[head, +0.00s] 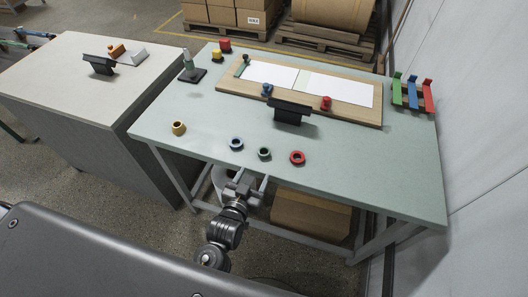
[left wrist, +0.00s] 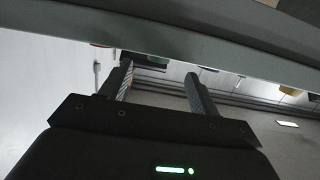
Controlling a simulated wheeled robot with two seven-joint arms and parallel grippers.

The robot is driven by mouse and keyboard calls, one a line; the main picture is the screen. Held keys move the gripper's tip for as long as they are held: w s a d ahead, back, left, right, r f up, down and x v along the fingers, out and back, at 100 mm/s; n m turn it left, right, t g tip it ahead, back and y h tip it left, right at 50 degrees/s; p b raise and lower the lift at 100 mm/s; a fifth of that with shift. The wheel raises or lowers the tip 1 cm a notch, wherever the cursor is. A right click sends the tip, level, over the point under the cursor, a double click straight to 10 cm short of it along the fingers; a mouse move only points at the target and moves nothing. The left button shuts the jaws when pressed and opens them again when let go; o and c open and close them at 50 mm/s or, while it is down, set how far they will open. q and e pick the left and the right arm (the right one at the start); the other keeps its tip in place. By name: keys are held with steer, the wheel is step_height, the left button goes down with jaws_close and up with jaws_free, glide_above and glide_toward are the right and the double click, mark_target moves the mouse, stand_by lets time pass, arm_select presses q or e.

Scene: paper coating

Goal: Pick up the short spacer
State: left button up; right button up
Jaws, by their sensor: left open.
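Several ring-shaped pieces lie along the front of the green table (head: 335,180) in the head view: a yellow one (head: 178,127), a blue one (head: 236,143), a dark green one (head: 264,153) and a red one (head: 298,157). I cannot tell which is the short spacer. My left gripper (head: 250,182) is open and empty, just in front of the table's front edge, near the blue and dark green rings and not touching them. The left wrist view shows its two fingers (left wrist: 160,85) apart, with the table edge running across above them. My right gripper is out of view.
A wooden board (head: 350,115) with white sheets (head: 270,73) lies at the back, a black holder (head: 290,111) in front. A post on a black base (head: 192,74) stands at back left. Coloured brackets (head: 412,92) stand at right. The table's front right is clear.

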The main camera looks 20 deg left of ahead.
arm_select(q)
step_height(320, 180, up, 2)
steer(key=p, duration=0.1)
glide_toward(265, 149)
steer(key=x, duration=0.3)
steer(key=shift+d+r, duration=0.1)
steer(key=shift+r, duration=0.15)
steer(key=shift+w+f, duration=0.1)
steer(key=shift+w, duration=0.2)
steer(key=shift+w+t+p, duration=0.3)
steer(key=shift+w, duration=0.1)
steer(key=w, duration=0.2)
steer(key=w+f+p, duration=0.1)
steer(key=w, duration=0.1)
steer(key=shift+w+d+f, duration=0.1)
steer(key=shift+w+d, duration=0.05)
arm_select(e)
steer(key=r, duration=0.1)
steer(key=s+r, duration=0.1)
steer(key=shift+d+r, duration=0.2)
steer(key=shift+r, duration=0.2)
